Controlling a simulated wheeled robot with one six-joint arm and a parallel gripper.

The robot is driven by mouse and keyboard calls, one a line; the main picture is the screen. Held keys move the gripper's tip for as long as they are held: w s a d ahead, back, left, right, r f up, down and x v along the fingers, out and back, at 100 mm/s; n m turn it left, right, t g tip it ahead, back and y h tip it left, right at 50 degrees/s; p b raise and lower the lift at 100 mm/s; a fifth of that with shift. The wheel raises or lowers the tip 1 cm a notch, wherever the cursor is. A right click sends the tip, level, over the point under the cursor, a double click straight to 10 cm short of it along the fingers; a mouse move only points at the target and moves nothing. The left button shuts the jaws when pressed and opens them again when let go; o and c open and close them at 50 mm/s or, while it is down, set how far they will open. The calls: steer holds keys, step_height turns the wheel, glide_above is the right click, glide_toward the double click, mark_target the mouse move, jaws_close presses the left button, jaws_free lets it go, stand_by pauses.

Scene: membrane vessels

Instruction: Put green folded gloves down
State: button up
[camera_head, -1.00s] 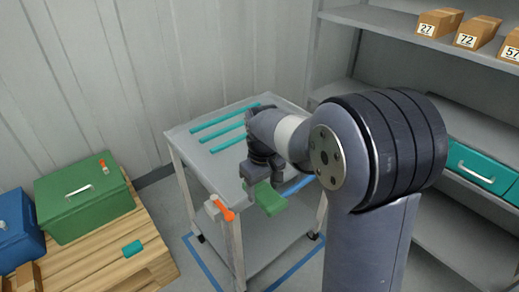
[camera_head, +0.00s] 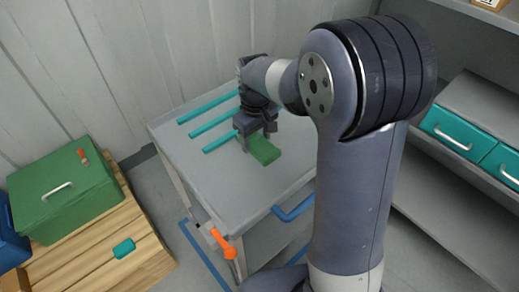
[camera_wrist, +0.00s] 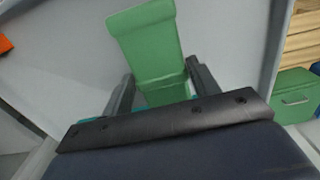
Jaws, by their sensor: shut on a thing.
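The green folded gloves (camera_head: 263,149) are a flat green bundle at my gripper (camera_head: 257,137), over the grey cart top (camera_head: 220,180). In the wrist view the gloves (camera_wrist: 152,50) stick out beyond the two dark fingers of my gripper (camera_wrist: 159,88), which are shut on their near end. The gloves are at or just above the cart top; I cannot tell whether they touch it. My gripper hides part of their near end.
Several teal rods (camera_head: 207,116) lie on the cart behind my gripper. An orange handle (camera_head: 223,243) and a blue handle (camera_head: 294,207) stick out at the cart's edges. A green box (camera_head: 65,193) stands on a wooden pallet (camera_head: 90,262) at left. The cart's front left is clear.

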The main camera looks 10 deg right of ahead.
mark_target(257, 164)
step_height(257, 164, down, 8)
steer(key=shift+r, duration=0.1)
steer(key=shift+s, duration=0.1)
steer(key=o, duration=1)
step_height(257, 164, up, 12)
steer(key=shift+r+p, duration=0.1)
steer(key=shift+p, duration=0.2)
